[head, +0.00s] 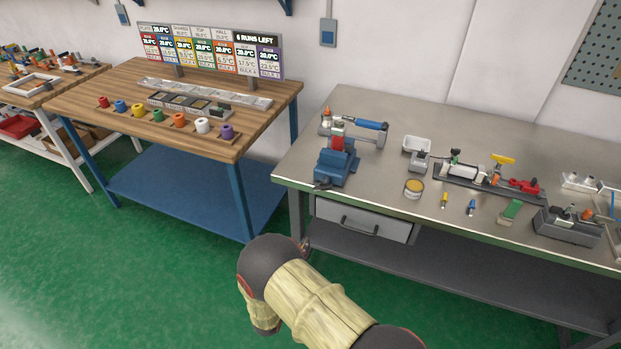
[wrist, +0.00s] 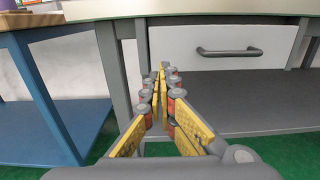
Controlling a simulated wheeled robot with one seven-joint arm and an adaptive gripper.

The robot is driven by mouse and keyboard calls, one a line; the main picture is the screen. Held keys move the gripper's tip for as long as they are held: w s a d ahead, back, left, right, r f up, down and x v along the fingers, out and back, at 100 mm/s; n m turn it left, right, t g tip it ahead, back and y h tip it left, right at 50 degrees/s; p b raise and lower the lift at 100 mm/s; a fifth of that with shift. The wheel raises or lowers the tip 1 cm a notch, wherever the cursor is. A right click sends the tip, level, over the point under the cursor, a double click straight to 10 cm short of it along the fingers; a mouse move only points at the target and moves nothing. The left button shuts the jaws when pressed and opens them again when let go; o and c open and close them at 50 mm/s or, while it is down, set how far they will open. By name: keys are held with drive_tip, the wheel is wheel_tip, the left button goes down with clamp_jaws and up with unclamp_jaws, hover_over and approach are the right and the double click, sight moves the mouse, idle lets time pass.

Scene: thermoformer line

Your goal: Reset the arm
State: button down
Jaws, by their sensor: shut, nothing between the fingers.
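My gripper (wrist: 162,72) shows in the wrist view with its yellow and grey fingers brought together and nothing between them. In the head view my arm reaches up from the bottom, bent, in front of the grey workbench (head: 400,165) and over the green floor. The gripper itself is mostly hidden behind my arm there.
A wooden table (head: 85,98) with coloured knobs and a display board (head: 210,50) stands left. Green floor (head: 150,250) is clear at lower left.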

drive_tip(key=s+d+f+m+g+h, duration=0.45)
drive_tip(key=s+d+g, duration=0.2)
drive_tip(key=d, duration=0.35)
drive_tip(key=s+d+r+m+g, duration=0.7)
drive_tip(key=s+r+m+g, duration=0.15)
drive_tip(key=s, duration=0.25)
drive_tip(key=s+r+m+g+y, duration=0.1)
drive_tip(key=s+r+m+y, duration=0.3)
drive_tip(key=s+r+m, duration=0.4)
drive_tip(key=s+r+m+g+y, duration=0.1)
drive_tip(key=s+r+m+y, duration=0.2)
drive_tip(key=r+m+y, duration=0.45)
drive_tip(key=s+d+r+m+t, duration=0.1)
drive_tip(key=d+r+t, duration=0.1)
drive_tip(key=r, duration=0.6)
drive_tip(key=s+d+r+m+t, duration=0.2)
drive_tip(key=d+r+t, duration=0.1)
drive_tip(key=r, duration=0.5)
drive_tip(key=shift+d+t+h, duration=0.3)
drive_tip(key=shift+t, duration=0.1)
